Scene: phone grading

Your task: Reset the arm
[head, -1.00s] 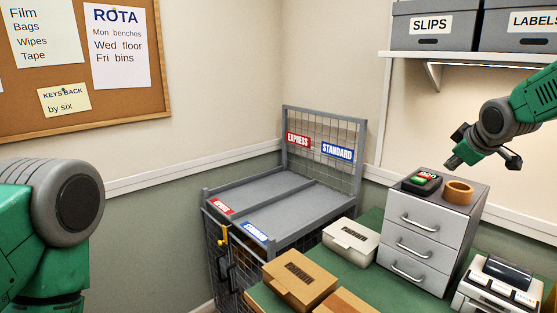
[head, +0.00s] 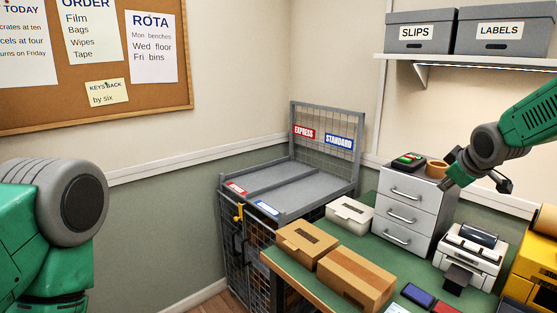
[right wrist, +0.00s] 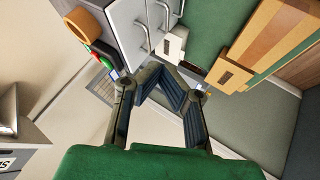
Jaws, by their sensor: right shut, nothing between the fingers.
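My right arm (head: 528,118) comes in from the right edge in the head view, green with a dark grey wrist. Its gripper (head: 452,172) hangs in the air in front of the grey drawer unit (head: 420,205), shut and empty. In the right wrist view the dark gripper (right wrist: 160,80) shows above my green arm, with nothing held. A green and grey part of my left arm (head: 45,240) fills the left edge of the head view; its gripper is out of view.
A black device (head: 408,160) and a tape roll (head: 437,167) lie on the drawers. Boxes (head: 356,278) and a printer (head: 473,250) crowd the green bench. A two-lane grey cage trolley (head: 280,185) stands behind. A shelf (head: 470,60) with grey boxes hangs above the bench.

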